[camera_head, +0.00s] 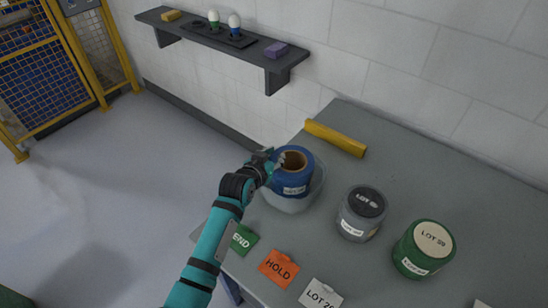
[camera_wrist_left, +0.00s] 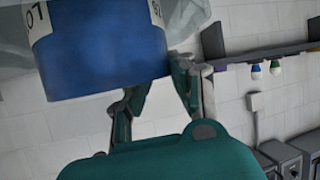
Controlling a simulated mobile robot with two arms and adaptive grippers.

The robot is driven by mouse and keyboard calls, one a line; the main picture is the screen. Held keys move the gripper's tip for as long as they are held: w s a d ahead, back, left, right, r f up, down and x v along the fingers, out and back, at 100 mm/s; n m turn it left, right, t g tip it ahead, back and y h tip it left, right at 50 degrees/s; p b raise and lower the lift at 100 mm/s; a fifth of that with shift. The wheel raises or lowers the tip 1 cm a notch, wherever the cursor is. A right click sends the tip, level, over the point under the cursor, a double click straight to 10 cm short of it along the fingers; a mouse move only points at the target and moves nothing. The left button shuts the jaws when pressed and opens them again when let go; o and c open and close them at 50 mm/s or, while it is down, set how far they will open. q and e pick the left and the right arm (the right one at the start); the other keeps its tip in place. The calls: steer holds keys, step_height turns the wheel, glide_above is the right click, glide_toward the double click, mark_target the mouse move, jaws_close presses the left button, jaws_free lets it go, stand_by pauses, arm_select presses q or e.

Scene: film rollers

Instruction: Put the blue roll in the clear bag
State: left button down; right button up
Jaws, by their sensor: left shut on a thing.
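The blue roll (camera_head: 301,176), with a brown core and a white label, is at the left edge of the grey table in the head view. It fills the upper part of the left wrist view (camera_wrist_left: 100,55). My left gripper (camera_head: 275,158) is shut on its upper left side; its fingers also show in the wrist view (camera_wrist_left: 158,90). The clear bag (camera_head: 291,205) shows below and around the roll's lower part, and behind it in the wrist view (camera_wrist_left: 187,14). I cannot tell how deep the roll sits in the bag. My right gripper is not in view.
A yellow tube (camera_head: 336,139) lies behind the roll. A grey-topped roll (camera_head: 361,213) and a green roll (camera_head: 423,249) stand to the right. END (camera_head: 242,240), HOLD (camera_head: 278,268) and LOT (camera_head: 320,295) cards line the front. A wall shelf (camera_head: 225,45) is behind.

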arm_select(q)
steer(key=shift+f, duration=0.15)
steer(key=c, duration=1.5)
jaws_free()
steer(key=shift+f, duration=0.2)
steer(key=o, duration=0.4)
steer(key=shift+s, duration=0.1)
steer(key=shift+c, duration=0.2)
steer(key=shift+r, duration=0.1)
steer(key=v, duration=1.2)
steer(key=shift+b, duration=0.35)
